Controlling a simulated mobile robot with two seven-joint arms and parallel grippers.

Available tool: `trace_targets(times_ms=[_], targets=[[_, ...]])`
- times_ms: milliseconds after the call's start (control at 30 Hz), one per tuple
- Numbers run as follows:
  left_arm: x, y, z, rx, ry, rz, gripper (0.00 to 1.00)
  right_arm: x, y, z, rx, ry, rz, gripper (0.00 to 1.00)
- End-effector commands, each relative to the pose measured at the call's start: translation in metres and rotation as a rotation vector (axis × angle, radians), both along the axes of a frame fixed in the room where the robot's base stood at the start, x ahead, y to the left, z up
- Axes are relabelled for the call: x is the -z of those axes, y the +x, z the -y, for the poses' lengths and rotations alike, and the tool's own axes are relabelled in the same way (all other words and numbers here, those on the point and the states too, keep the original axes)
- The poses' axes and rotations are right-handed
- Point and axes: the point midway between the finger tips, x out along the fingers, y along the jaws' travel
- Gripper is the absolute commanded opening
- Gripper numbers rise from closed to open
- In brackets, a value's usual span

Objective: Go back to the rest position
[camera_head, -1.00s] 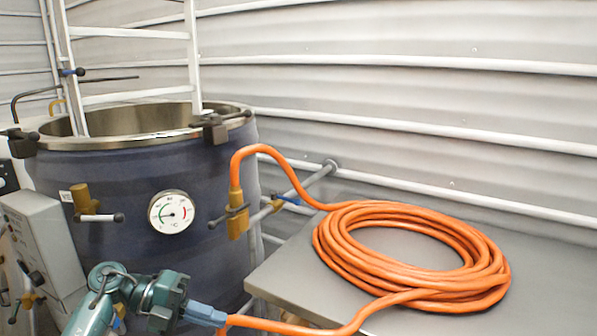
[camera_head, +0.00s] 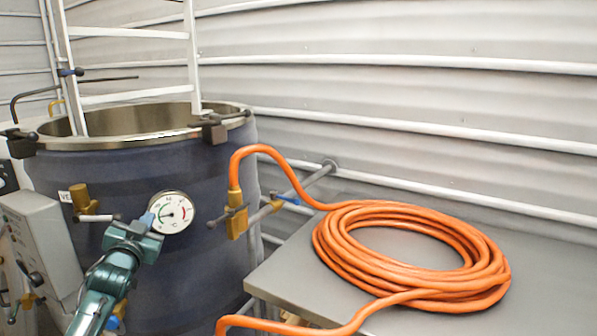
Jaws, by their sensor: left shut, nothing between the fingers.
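My left gripper (camera_head: 151,217) is in the lower left of the head view, on my teal left arm. Its blue fingers are shut with nothing between them and point up, in front of the dark blue hopper (camera_head: 210,265). The fingertips overlap the left edge of the round white dial gauge (camera_head: 173,212) in the picture; I cannot tell whether they touch it. My right gripper does not show.
An orange hose (camera_head: 345,258) lies coiled on a grey table (camera_head: 540,290) at the right and runs to a brass valve (camera_head: 236,221) on the hopper. A white ladder (camera_head: 192,50) stands in the hopper. A grey control box (camera_head: 40,240) is at the left.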

Motion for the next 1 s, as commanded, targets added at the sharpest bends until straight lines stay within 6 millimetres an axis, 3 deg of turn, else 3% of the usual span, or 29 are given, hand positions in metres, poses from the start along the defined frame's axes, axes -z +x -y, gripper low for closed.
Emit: trace_targets(times_ms=[100,267,467,567,700,900,1000], targets=[[0.033,-0.001,-0.004,-0.023,-0.109,-0.162,0.00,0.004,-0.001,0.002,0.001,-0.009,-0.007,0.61],[0.097,-0.036,0.032,0.032,-0.103,-0.230,0.00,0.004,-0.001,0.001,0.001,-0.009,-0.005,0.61],[0.175,-0.100,0.078,0.105,-0.128,-0.342,0.00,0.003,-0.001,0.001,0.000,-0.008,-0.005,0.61],[0.216,-0.150,0.108,0.147,-0.158,-0.414,0.00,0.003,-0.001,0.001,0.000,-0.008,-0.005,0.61],[0.264,-0.236,0.150,0.204,-0.221,-0.526,0.00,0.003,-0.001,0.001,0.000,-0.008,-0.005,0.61],[0.290,-0.343,0.192,0.247,-0.322,-0.654,0.00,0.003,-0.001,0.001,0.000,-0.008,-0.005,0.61],[0.292,-0.374,0.203,0.254,-0.358,-0.691,0.00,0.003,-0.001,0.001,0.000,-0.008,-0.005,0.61]])
